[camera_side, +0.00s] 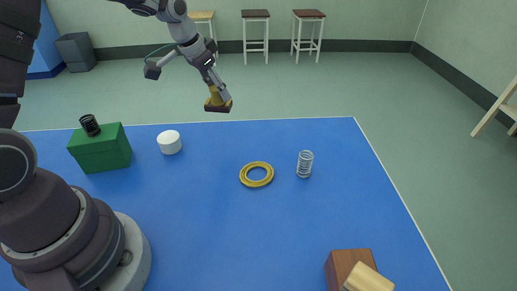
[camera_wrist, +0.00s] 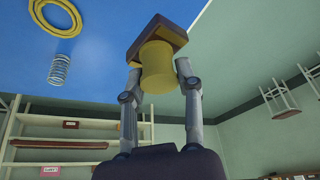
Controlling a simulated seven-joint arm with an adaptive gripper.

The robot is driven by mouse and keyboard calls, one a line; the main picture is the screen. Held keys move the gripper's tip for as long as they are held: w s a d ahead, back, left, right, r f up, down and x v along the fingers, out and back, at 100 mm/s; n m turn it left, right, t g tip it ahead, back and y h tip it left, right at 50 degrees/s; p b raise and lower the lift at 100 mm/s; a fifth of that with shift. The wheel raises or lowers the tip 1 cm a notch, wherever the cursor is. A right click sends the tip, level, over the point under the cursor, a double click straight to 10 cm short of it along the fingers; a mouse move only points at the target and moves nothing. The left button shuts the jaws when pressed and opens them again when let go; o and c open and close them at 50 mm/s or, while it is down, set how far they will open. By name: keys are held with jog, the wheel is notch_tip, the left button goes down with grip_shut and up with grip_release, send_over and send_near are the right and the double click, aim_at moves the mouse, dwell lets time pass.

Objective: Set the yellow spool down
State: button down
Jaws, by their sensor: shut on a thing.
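The yellow spool (camera_wrist: 157,68) is a short cylinder between my two fingers in the wrist view. My gripper (camera_wrist: 160,76) is shut on its sides. A dark brown block (camera_wrist: 156,36) sits against the spool's far end, touching it. In the side view my gripper (camera_side: 216,90) points down and holds the yellow spool (camera_side: 214,97) in the air, with the brown block (camera_side: 218,107) at its lower end. They appear just above the line of the blue table's (camera_side: 225,235) far edge. I cannot tell the exact height above it.
On the table are a green block (camera_side: 101,152) with a black cylinder (camera_side: 90,125), a white cylinder (camera_side: 169,142), a yellow ring (camera_side: 257,174) and a wire spring (camera_side: 305,164). The middle front is clear.

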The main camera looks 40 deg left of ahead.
jog(key=s+d+f+m+g+h, duration=0.1)
jog(key=s+d+m+g+h, duration=0.4)
jog(key=s+d+m, duration=1.75)
jog(key=f, duration=0.2)
jog(key=f+m+g+y, duration=0.1)
jog(key=f, duration=0.2)
jog(key=w+d+f+m+g, duration=0.1)
jog(key=f, duration=0.2)
jog(key=shift+f+y, duration=0.25)
jog(key=shift+y, duration=0.15)
jog(key=c, duration=0.8)
grip_release()
jog(key=shift+f, duration=0.1)
jog(key=shift+o, duration=0.2)
